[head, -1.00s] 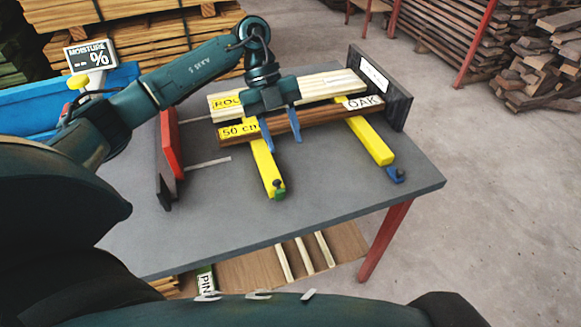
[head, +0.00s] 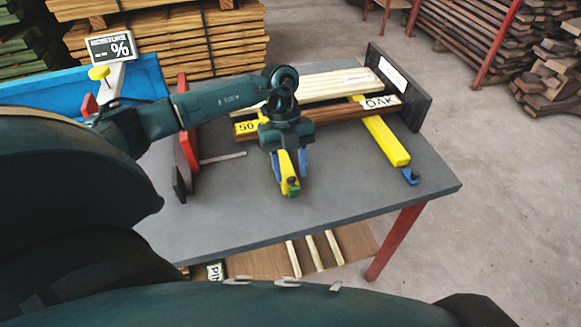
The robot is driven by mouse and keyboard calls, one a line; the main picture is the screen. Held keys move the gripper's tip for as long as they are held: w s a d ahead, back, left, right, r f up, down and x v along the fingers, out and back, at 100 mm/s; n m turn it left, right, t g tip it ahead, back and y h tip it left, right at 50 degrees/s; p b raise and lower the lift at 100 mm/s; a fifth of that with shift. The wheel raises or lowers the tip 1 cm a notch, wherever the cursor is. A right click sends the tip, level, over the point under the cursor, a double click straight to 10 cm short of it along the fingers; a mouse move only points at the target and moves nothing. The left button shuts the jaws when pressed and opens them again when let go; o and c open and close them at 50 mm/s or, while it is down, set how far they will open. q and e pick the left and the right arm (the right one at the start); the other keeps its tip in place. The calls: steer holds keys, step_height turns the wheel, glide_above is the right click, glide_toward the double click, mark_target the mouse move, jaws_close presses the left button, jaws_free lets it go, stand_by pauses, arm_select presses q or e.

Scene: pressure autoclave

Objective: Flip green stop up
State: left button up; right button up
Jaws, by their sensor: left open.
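The green stop (head: 293,191) is at the near end of the left yellow rail (head: 288,166), with a dark knob above it. It looks folded down at the rail's end. My left gripper (head: 291,174) is open above that rail end, pointing down. Its blue fingers show on both sides of the rail, just behind the stop. I cannot tell whether they touch it. The gripper hides most of the left rail. My right gripper is not in view.
A blue stop (head: 411,177) ends the right yellow rail (head: 385,140). A dark brown board (head: 345,116) labelled OAK and pale boards (head: 330,86) lie across the rails. A red fence (head: 187,135) stands left, a dark panel (head: 402,88) right. The table's near part is clear.

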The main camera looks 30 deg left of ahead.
arm_select(q)
steer(key=shift+s+d+f, duration=0.1)
steer(key=shift+f, duration=0.3)
steer(key=shift+c, duration=0.2)
jaws_close()
